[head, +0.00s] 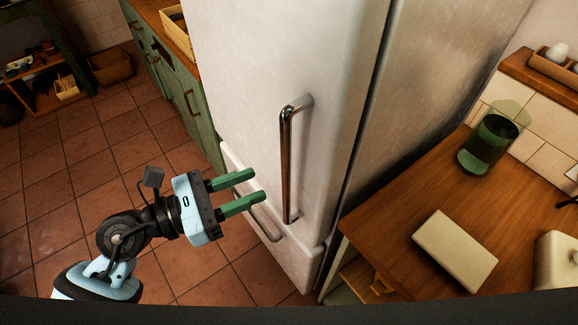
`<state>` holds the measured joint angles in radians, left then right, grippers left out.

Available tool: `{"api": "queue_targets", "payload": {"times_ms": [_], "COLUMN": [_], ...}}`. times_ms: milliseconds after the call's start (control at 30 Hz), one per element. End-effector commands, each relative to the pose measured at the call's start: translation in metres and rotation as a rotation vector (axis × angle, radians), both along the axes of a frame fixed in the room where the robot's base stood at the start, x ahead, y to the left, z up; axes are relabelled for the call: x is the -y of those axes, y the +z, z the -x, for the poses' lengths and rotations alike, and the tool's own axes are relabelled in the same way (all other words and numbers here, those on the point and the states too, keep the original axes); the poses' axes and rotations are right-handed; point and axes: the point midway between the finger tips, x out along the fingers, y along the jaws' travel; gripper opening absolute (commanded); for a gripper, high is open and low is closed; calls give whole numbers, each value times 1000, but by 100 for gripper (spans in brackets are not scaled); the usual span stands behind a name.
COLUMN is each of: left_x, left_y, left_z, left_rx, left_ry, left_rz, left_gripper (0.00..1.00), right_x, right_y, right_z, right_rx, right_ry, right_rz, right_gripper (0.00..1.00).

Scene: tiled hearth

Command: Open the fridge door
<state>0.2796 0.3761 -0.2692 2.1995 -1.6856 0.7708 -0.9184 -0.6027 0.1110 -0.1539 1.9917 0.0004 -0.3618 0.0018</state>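The white fridge (255,60) stands in the middle of the head view. Its upper door is shut and has a long upright metal handle (287,165) near the right edge. A lower drawer front with its own bar handle (262,221) is partly behind my gripper. My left gripper (256,187) is open, with two green fingers pointing right toward the upright handle. The fingertips are left of the handle's lower part and apart from it, with nothing between them. My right gripper is not in view.
A wooden counter (390,222) right of the fridge holds a green glass jar (486,146), a pale flat block (454,250) and a white container (557,262). Green cabinets (190,95) stand left of the fridge. The tiled floor (75,150) at left is mostly clear.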

Motion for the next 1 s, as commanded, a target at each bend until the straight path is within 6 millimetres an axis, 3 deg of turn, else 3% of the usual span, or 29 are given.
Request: {"api": "queue_targets", "payload": {"times_ms": [233,700,1000], "left_x": [10,66,71], "left_y": [2,2,0], "left_z": [-6,-31,-33], "left_rx": [3,3,2], "left_ry": [-1,-1,-2], "left_rz": [2,-1,-3], "left_gripper": [35,35,35], "right_x": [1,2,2], "right_y": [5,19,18], "right_z": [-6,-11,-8], "right_rx": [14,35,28], "right_ry": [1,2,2], "right_rz": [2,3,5], "right_gripper": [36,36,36]}}
